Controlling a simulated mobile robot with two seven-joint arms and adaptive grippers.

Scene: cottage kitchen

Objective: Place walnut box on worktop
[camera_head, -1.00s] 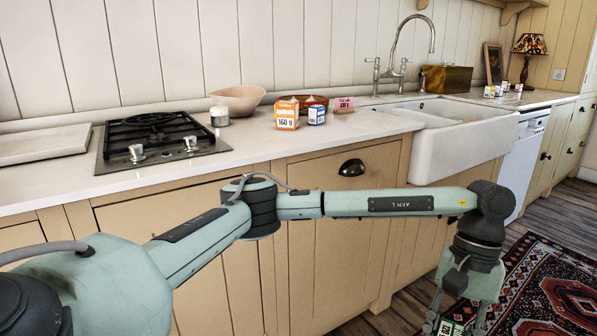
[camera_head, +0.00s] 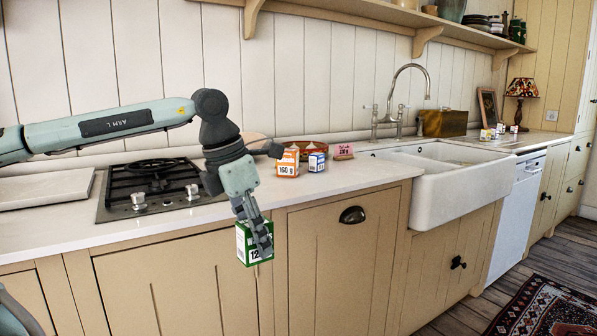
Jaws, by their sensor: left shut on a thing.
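My left gripper (camera_head: 262,246) is shut on a green-and-white box (camera_head: 243,241), whose label shows "12" with the rest covered by the fingers. I cannot read a name on it, but it may be the walnut box. My right gripper is not in view.
The gas hob (camera_head: 157,190) is left, the sink (camera_head: 436,195) right. Worktop right of the hob is clear in front.

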